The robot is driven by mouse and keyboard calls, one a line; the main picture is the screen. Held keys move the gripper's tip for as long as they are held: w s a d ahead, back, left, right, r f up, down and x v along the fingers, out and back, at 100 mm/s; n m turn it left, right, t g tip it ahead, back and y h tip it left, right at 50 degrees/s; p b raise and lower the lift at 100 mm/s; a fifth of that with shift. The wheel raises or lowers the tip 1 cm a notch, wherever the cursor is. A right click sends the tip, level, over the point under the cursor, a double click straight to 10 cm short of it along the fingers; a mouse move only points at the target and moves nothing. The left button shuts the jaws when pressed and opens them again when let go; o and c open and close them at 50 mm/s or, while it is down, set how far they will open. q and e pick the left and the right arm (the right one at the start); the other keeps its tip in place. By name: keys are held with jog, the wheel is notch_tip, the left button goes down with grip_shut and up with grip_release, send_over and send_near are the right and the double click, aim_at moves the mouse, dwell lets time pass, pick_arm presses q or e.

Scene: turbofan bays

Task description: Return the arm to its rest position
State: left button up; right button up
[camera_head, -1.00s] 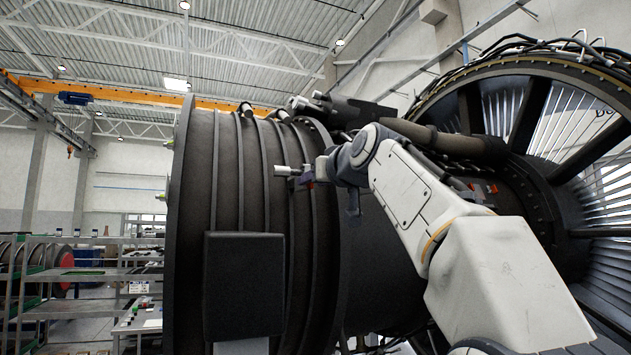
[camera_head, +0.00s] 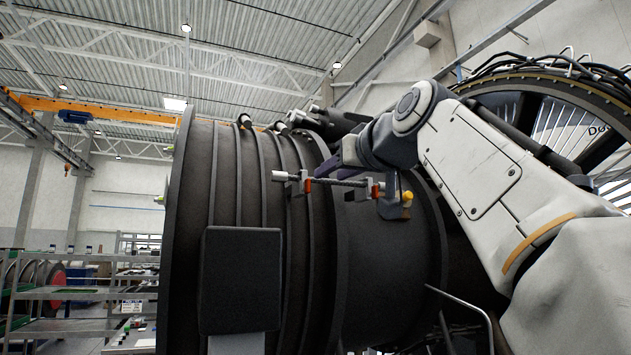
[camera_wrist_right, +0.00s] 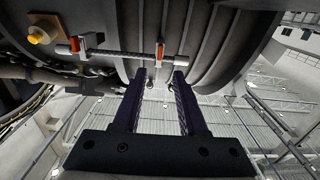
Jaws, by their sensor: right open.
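My right arm comes in from the right in the head view. The rod (camera_head: 340,183) sits in orange-and-grey clips on the casing. It also shows in the right wrist view (camera_wrist_right: 122,54), beyond the fingertips and apart from them. My left gripper is in neither view.
A yellow knob (camera_head: 407,197) sits on a bracket near the rod's right end. The large fan ring (camera_head: 560,95) stands behind my arm on the right. Metal shelving (camera_head: 75,295) is at the left. Open air lies above the casing.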

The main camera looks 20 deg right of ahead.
jog(key=shift+w, duration=0.1)
dwell(0.3)
jog(key=w+d+f+m+g, duration=0.15)
jog(key=w+f, duration=0.35)
jog(key=f, duration=0.6)
jog(key=w+f+g, duration=0.3)
jog(key=w+f, duration=0.1)
jog(key=f, duration=0.6)
jog(key=s+a+f+g, duration=0.1)
jog(key=a+f+g, duration=0.15)
jog(key=f, duration=1.05)
jog(key=s+a+f+g, duration=0.1)
jog(key=s+f+g, duration=0.15)
jog(key=f, duration=0.95)
jog(key=s+a+f+g, duration=0.1)
jog(key=s+f+g, duration=0.2)
jog(key=s+f, duration=0.65)
jog(key=s+a+f+g, duration=0.25)
jog(key=s+f, duration=0.45)
jog(key=f, duration=0.5)
jog(key=s+a+r+n+g, duration=0.1)
jog(key=s+a+r+n, duration=0.1)
jog(key=s+a+n, duration=0.2)
jog(key=s+a+r+n+g, duration=0.2)
jog(key=s+a+r+n, duration=0.1)
jog(key=s+a, duration=0.6)
jog(key=shift+s+r+n, duration=0.15)
jog(key=shift+s+n, duration=0.4)
jog(key=shift+s, duration=0.1)
